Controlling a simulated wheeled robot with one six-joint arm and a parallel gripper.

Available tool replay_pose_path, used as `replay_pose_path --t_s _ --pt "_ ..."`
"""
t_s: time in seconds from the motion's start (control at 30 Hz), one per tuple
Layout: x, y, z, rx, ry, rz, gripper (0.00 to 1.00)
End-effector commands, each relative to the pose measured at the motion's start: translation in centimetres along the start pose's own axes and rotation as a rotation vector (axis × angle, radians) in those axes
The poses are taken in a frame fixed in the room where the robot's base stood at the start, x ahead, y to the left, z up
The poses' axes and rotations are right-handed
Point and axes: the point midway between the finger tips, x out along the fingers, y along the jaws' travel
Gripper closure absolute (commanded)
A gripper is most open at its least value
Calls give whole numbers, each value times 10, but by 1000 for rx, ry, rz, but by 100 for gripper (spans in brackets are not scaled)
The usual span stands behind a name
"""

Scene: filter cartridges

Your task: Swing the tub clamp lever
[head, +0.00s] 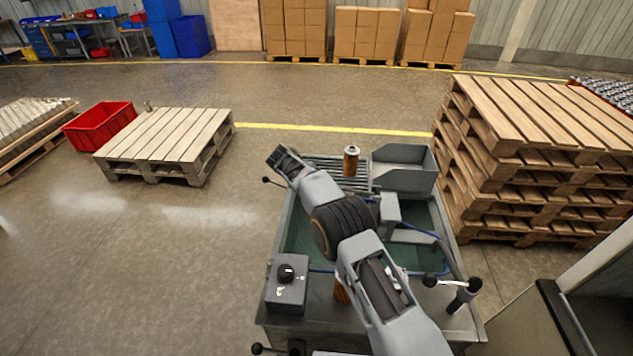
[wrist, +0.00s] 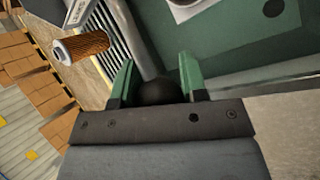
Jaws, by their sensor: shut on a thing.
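In the wrist view, my gripper (wrist: 158,88) has its green fingers around a black ball knob (wrist: 157,93) on a grey rod, the lever. In the head view my arm reaches over the green-floored tub (head: 301,236) to its far left side, where my fingers cannot be made out. A black knob (head: 266,180) on a thin rod sticks out past the tub's left rim there; I cannot tell whether it is the held one. An orange filter cartridge (head: 351,163) stands upright on the slatted rack at the back; it also shows in the wrist view (wrist: 82,47).
A grey tray (head: 405,170) stands right of the cartridge. A control box (head: 287,284) with a black dial sits front left, and a black-knobbed handle (head: 462,297) front right. Stacked pallets (head: 540,150) crowd the right.

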Motion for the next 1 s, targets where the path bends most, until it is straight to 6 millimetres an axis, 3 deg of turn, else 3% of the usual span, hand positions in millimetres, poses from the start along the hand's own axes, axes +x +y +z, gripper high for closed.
replay_pose_path --t_s 0.17,0.77,0.8,1.0 --pt "14 -4 -1 -13 -56 25 100" --pt "16 -4 -1 -19 -83 44 100" --pt "16 -4 -1 -19 -83 44 58" --pt "14 -6 -4 -22 -77 46 39"
